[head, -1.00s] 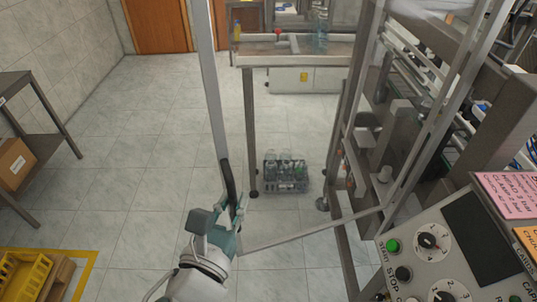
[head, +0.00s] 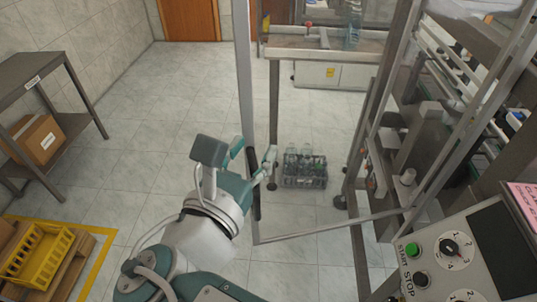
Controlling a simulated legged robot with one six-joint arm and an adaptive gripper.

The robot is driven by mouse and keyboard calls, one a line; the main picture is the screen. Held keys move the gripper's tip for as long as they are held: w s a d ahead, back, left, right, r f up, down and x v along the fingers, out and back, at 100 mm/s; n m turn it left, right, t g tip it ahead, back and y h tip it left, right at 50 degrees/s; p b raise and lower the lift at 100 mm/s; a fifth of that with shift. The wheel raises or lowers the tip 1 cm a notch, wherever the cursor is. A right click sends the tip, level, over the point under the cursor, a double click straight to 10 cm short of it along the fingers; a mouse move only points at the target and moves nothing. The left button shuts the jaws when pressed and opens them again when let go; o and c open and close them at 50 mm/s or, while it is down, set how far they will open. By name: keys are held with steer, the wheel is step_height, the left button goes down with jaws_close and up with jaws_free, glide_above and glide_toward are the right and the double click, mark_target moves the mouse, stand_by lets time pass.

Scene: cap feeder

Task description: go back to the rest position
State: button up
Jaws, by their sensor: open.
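My gripper (head: 254,154) is in the middle of the head view, at the end of my white and teal arm, with its two teal fingers spread apart and nothing seen between them. It overlaps the black handle (head: 256,204) of the open door frame in the picture and hides part of it. I cannot tell whether they touch. The door's pale metal post (head: 244,70) rises past the gripper, and its bottom bar (head: 325,226) runs right toward the machine.
The machine frame (head: 364,150) and control panel (head: 459,262) stand at right. A crate of bottles (head: 304,182) is on the floor beyond the door. A shelf with a cardboard box (head: 38,140) and a yellow crate (head: 38,255) are at left. Tiled floor between is clear.

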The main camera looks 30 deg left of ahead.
steer(key=shift+r, duration=0.5)
